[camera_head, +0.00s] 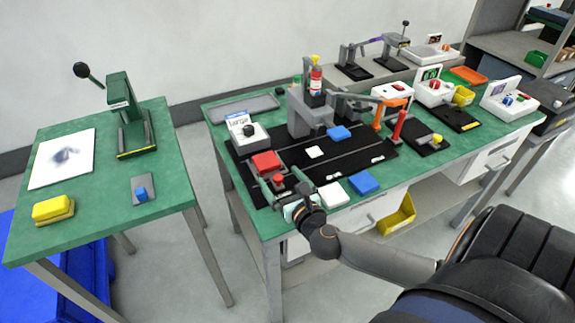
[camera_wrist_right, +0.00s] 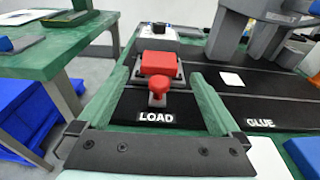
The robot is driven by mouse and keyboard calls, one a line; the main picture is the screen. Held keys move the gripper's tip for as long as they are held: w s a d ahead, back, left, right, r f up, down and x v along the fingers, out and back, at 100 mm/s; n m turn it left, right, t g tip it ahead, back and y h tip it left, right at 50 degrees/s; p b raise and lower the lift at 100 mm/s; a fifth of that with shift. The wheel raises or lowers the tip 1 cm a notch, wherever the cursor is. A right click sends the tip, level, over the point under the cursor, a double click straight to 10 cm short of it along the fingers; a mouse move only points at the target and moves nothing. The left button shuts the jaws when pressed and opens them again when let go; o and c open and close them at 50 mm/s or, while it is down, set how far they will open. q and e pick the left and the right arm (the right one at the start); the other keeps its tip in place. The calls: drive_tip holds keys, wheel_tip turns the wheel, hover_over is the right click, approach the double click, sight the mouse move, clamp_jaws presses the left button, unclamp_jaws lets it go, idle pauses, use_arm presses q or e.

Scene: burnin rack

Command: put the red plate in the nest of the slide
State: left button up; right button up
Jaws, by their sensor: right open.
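The red plate (camera_head: 266,162) lies on a small grey carriage at the LOAD end of the black slide board (camera_head: 335,166); it also shows in the right wrist view (camera_wrist_right: 158,63). It looks level, but its underside and the nest beneath it are hidden. A red knob (camera_wrist_right: 157,88) stands just in front of the plate. My right gripper (camera_head: 283,191) is open and empty. In the wrist view its two fingers (camera_wrist_right: 160,84) lie on either side of the knob, with gaps and no visible contact. My left gripper is not in view.
A white plate (camera_head: 315,152) and a blue plate (camera_head: 339,133) lie on the board. Another white plate (camera_head: 333,196) and blue plate (camera_head: 363,183) lie at the bench's front. A grey press (camera_head: 305,112) stands behind. A side table (camera_head: 95,215) is at left.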

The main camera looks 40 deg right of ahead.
drive_tip(key=shift+v, duration=2)
